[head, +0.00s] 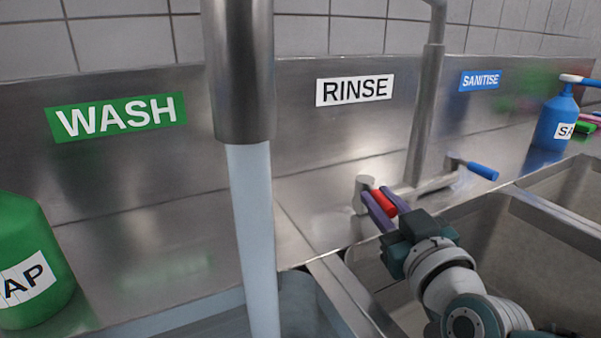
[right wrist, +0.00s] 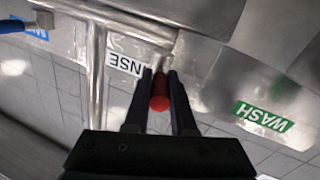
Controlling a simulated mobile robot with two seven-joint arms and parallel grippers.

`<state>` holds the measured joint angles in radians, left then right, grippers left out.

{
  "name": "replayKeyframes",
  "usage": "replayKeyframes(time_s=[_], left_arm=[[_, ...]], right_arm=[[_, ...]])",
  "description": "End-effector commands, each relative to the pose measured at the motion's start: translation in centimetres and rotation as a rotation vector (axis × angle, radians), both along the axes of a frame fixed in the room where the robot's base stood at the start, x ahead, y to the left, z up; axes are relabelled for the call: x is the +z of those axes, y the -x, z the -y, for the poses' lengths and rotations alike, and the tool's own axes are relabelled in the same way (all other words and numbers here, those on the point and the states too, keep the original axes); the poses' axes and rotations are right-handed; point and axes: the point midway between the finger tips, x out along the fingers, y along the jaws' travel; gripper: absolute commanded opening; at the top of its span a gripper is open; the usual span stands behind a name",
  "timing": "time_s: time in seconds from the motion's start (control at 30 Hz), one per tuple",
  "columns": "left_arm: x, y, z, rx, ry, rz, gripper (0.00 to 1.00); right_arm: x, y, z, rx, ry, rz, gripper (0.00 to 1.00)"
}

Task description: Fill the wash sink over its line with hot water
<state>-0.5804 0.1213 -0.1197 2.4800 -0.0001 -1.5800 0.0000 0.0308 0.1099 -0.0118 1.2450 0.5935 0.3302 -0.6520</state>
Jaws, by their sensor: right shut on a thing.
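The wash sink (head: 320,318) is at the bottom of the head view, under the green WASH label (head: 116,116). A thick stream of water (head: 253,235) falls into it from a steel spout (head: 239,75). The water level and any fill line are not clear to see. My right gripper (head: 382,205) is shut on the red tap handle (head: 383,203), with its purple-looking fingers on either side. In the right wrist view the red handle (right wrist: 160,92) sits between the dark fingertips. The blue tap handle (head: 483,172) is to the right, untouched. My left gripper is not in view.
A green soap bottle (head: 30,262) stands at the left. A steel pipe (head: 425,115) rises behind the taps. The rinse sink (head: 500,260) lies right of the wash sink, across a steel divider. A blue sanitiser bottle (head: 556,120) stands at the far right.

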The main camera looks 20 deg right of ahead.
Motion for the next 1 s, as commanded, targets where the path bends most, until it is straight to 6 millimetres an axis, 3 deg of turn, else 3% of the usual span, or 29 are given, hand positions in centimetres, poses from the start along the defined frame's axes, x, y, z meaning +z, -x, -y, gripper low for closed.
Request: replayKeyframes(time_s=[0.2, 0.57, 0.6, 0.83, 1.0], left_arm=[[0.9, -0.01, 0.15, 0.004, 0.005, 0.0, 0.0], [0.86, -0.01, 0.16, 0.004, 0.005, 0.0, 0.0], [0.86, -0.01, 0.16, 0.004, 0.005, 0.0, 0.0], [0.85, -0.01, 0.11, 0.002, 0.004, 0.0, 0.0], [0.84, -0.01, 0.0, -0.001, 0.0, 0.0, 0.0]], right_arm=[[0.15, -0.13, -0.56, -0.089, -0.002, 0.002, 0.0], [0.03, -0.11, -0.61, -0.098, 0.001, 0.001, 0.0], [0.03, -0.11, -0.61, -0.097, 0.001, 0.001, 0.28], [0.01, -0.1, -0.64, -0.096, 0.001, -0.001, 0.53], [-0.02, -0.09, -0.64, -0.096, 0.001, -0.001, 0.53]])
